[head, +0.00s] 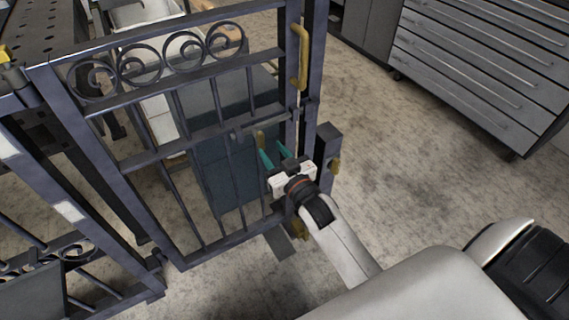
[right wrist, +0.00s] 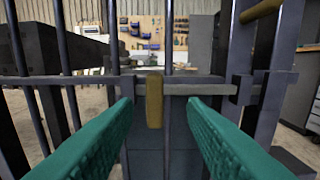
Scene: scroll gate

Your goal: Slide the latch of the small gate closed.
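The dark metal gate (head: 188,134) with scrollwork stands left of centre in the head view. Its latch bolt (right wrist: 205,89) is a grey horizontal bar, and its right end reaches the bracket (right wrist: 241,89) by the gate's edge. My left gripper is not in view.
A brass pull handle (head: 299,57) is mounted upright on the gate's right edge, above the latch. The gate post (head: 318,70) stands just right of it. A grey drawer cabinet (head: 485,65) is at the back right. The floor (head: 420,150) right of the gate is clear.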

